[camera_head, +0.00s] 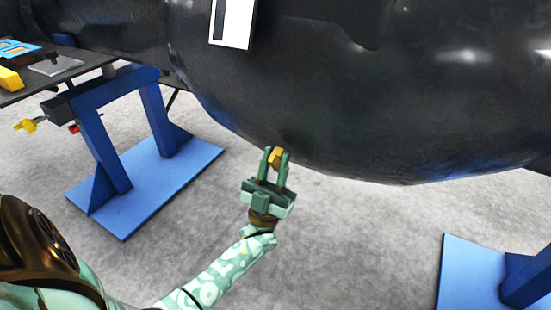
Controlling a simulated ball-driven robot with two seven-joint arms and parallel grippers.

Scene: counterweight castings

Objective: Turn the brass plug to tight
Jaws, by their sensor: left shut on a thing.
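The brass plug (276,156) is a small golden piece at the lower side of a large black casting (330,110). My left gripper (275,157) reaches up from below with its two green fingers shut on the plug, one on each side. The fingers hide part of the plug, and I cannot tell how far it is turned in. My right gripper is not in view.
Blue stands (150,185) are on the grey floor (330,240) at left and lower right. A dark shelf (85,63) at upper left holds yellow and blue items. A white label (231,22) is on the casting. The floor around my left arm is clear.

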